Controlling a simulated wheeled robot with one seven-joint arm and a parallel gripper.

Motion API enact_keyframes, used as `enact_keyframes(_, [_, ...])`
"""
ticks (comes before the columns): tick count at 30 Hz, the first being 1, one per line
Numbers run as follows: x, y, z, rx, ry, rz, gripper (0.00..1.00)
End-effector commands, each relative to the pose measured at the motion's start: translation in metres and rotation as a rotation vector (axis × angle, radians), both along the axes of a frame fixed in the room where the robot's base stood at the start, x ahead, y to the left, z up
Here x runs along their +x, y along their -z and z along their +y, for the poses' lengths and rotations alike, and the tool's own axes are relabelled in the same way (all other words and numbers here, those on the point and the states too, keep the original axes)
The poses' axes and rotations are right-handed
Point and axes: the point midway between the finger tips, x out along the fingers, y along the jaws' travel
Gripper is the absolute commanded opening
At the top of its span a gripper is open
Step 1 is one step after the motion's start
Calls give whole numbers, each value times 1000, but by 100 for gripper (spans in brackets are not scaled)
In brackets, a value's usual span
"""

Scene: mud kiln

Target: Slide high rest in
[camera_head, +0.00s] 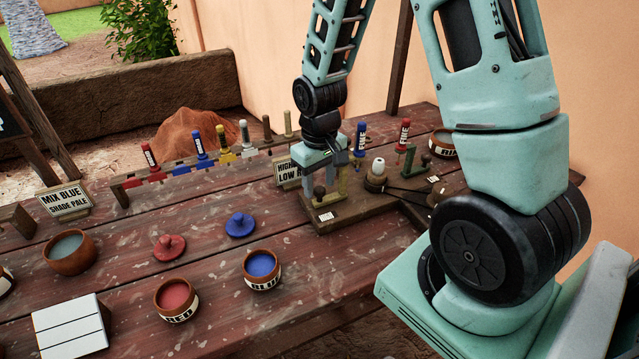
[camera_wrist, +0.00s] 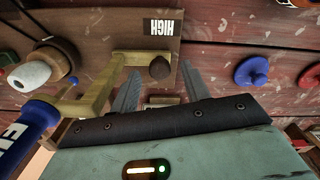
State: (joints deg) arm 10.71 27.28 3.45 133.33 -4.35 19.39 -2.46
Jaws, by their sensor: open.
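The high rest is an olive bar with an upright arm (camera_head: 343,180), set on a wooden base (camera_head: 350,211) with a "HIGH" label (camera_head: 326,216). The bar also shows in the wrist view (camera_wrist: 128,57), with a dark round knob (camera_wrist: 159,68) at its end; the knob shows in the head view too (camera_head: 319,191). My gripper (camera_head: 328,181) is open and pointing down over the base. In the wrist view its fingers (camera_wrist: 160,72) lie on either side of the knob, with visible gaps. Contact cannot be told.
A blue labelled tool (camera_head: 360,138) stands behind the rest and a red one (camera_head: 404,135) to its right. A white-topped knob (camera_head: 377,168) stands beside them. A sign (camera_head: 288,172) is left of my gripper. Red (camera_head: 177,299) and blue (camera_head: 262,268) bowls stand in front.

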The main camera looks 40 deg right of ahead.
Motion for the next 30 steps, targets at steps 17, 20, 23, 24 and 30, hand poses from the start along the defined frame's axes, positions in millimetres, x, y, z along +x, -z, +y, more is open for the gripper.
enact_keyframes(17, [0, 8, 0, 0, 0, 0, 0])
enact_keyframes(20, [0, 8, 0, 0, 0, 0, 0])
enact_keyframes(23, [-1, 7, -4, 0, 2, 0, 0])
enact_keyframes(24, [-2, 7, -8, -1, 4, 1, 0])
enact_keyframes(30, [-9, 7, -32, -2, 3, 2, 0])
